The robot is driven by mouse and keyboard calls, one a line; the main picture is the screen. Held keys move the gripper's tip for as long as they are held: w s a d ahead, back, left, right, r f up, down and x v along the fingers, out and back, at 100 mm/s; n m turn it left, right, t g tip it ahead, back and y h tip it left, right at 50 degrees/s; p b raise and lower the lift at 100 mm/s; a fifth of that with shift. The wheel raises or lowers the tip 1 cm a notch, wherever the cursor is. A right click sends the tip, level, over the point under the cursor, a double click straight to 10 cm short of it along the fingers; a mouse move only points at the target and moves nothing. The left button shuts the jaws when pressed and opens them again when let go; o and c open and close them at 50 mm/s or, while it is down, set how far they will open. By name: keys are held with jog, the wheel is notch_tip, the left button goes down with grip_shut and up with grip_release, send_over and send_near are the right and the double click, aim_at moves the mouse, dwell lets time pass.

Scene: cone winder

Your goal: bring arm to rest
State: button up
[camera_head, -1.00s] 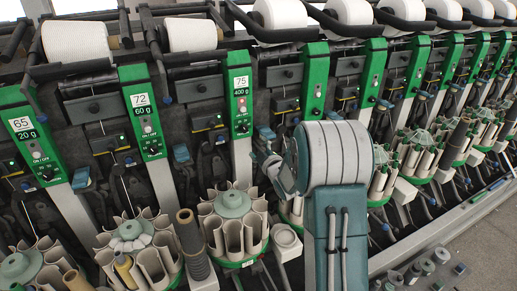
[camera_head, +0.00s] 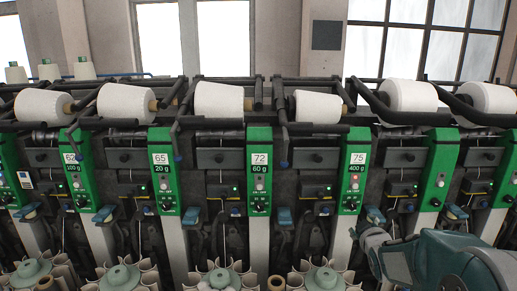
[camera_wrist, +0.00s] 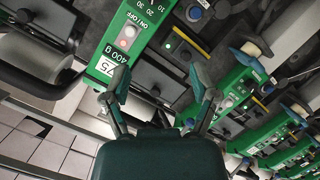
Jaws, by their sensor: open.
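My gripper (camera_wrist: 160,72) shows in the wrist view with its two fingers spread apart. Nothing is between them. Beyond the fingers are the green panel (camera_wrist: 133,42) marked 75 and 400 g and the dark machine front; I cannot tell how far off they are. In the head view my teal and grey arm (camera_head: 445,262) is at the lower right, in front of the machine and below the 75 panel (camera_head: 354,168).
A row of winding units with green panels, such as the 72 panel (camera_head: 259,170), spans the head view. White cones (camera_head: 219,100) sit on top. Pleated holders (camera_head: 221,280) line the bottom edge. A tiled floor (camera_wrist: 60,155) shows at the wrist view's lower left.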

jog(key=s+a+m+g, duration=0.2)
jog(key=s+a+g, duration=0.1)
jog(key=s, duration=0.8)
jog(key=s+a+r+m+g+y, duration=0.1)
jog(key=s+a+m+g, duration=0.1)
jog(key=s+a, duration=0.4)
jog(key=s+a+m+g, duration=0.3)
jog(key=s+a+g, duration=0.1)
jog(key=s, duration=1.3)
jog(key=shift+a+r+y, duration=0.15)
jog(key=shift+r+y, duration=0.15)
jog(key=shift+r, duration=0.05)
jog(key=shift+w, duration=0.1)
dwell(0.3)
